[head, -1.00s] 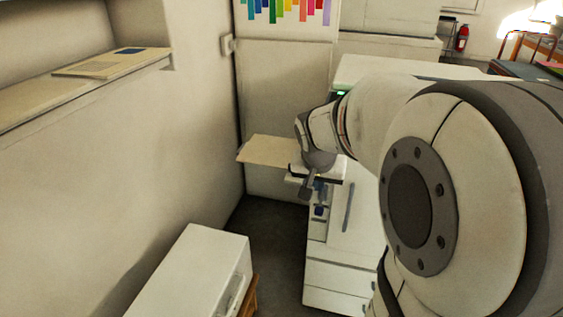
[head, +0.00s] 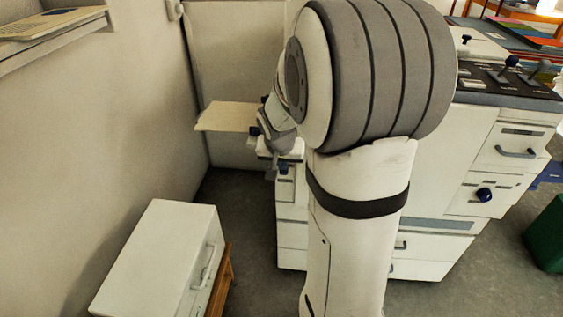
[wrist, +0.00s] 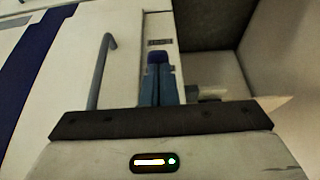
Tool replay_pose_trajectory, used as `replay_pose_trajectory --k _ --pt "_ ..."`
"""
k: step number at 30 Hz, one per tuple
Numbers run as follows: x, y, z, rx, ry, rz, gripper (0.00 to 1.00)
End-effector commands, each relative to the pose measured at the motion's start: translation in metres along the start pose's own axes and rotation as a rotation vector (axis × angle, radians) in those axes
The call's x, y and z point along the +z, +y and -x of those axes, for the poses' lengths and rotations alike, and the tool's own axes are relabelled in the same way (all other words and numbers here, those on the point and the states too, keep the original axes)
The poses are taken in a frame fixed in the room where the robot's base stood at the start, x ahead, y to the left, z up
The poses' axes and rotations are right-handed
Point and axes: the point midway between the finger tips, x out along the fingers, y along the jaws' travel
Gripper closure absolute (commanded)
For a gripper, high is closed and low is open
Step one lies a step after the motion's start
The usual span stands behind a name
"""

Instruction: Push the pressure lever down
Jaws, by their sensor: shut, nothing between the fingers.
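My gripper (wrist: 158,72) is shut, its two blue-grey fingers together and empty. Just beyond the fingertips in the wrist view is a dark blue knob (wrist: 157,57) on a white panel, under a small label too blurred to read. I take this knob for the pressure lever; whether the fingers touch it I cannot tell. In the head view my gripper (head: 277,159) is at the left end of the white machine (head: 470,115), close above a small dark blue knob (head: 284,168). My arm hides much of the machine.
A grey bar handle (wrist: 102,70) is left of the knob. A beige tray (head: 226,117) juts from the machine's left end. A white box (head: 160,260) on a wooden stand is at the lower left. A green bin (head: 547,235) is at right. Grey floor lies between.

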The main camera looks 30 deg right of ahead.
Motion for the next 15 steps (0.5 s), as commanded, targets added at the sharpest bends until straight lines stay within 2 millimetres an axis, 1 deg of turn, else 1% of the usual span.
replay_pose_trajectory --k 4,10,15 --pt "0.001 0.000 -0.003 0.000 0.000 0.000 1.00" --pt "0.007 0.000 -0.018 0.000 -0.001 0.000 1.00" --pt "0.008 0.000 -0.018 0.001 -0.005 0.000 1.00"
